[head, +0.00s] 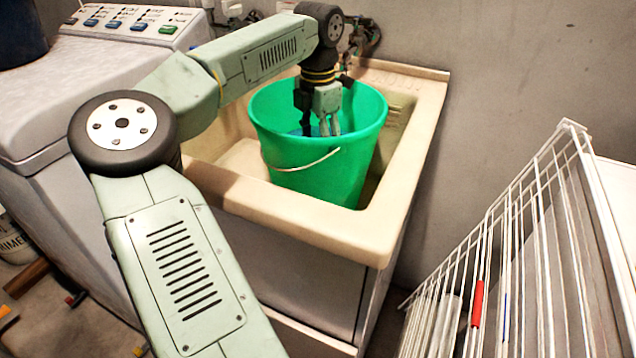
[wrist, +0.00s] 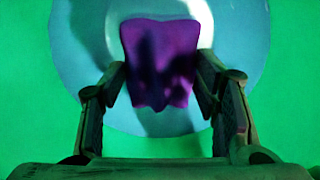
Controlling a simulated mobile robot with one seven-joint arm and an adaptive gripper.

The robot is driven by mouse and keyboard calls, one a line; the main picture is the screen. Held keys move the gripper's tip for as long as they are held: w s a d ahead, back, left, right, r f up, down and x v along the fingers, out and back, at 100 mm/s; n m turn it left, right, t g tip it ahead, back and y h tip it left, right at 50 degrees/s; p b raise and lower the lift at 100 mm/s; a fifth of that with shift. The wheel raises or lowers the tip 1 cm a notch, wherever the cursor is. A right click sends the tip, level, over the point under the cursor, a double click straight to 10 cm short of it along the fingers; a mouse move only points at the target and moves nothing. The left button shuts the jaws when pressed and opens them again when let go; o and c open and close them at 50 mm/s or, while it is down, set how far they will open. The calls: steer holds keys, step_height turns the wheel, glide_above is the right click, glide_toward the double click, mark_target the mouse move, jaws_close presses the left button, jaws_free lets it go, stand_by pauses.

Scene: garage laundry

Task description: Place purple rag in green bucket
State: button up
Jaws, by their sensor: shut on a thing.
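The green bucket (head: 318,165) stands in the sink basin with its thin pale handle hanging at the front. My gripper (head: 328,126) reaches down inside the bucket's mouth. In the wrist view, my gripper (wrist: 162,78) is shut on the purple rag (wrist: 160,65), which sits between the fingertips. Beneath the rag is a round light-blue thing (wrist: 85,65), with the green bucket wall (wrist: 30,60) around it. In the head view, a bit of blue shows inside the bucket, and the rag is hidden. I cannot tell whether the rag touches the blue thing.
The beige sink (head: 420,150) surrounds the bucket with a raised rim. A white washing machine (head: 50,130) stands to the left. A white wire rack (head: 540,210) with a red clip (head: 477,304) stands at the right. A grey wall is behind the sink.

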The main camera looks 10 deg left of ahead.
step_height(320, 180, down, 10)
steer(key=shift+f, duration=0.25)
stand_by(0.3)
steer(key=shift+f, duration=0.2)
steer(key=o, duration=1.2)
steer(key=shift+o, duration=0.2)
step_height(320, 180, up, 12)
steer(key=shift+r, duration=0.2)
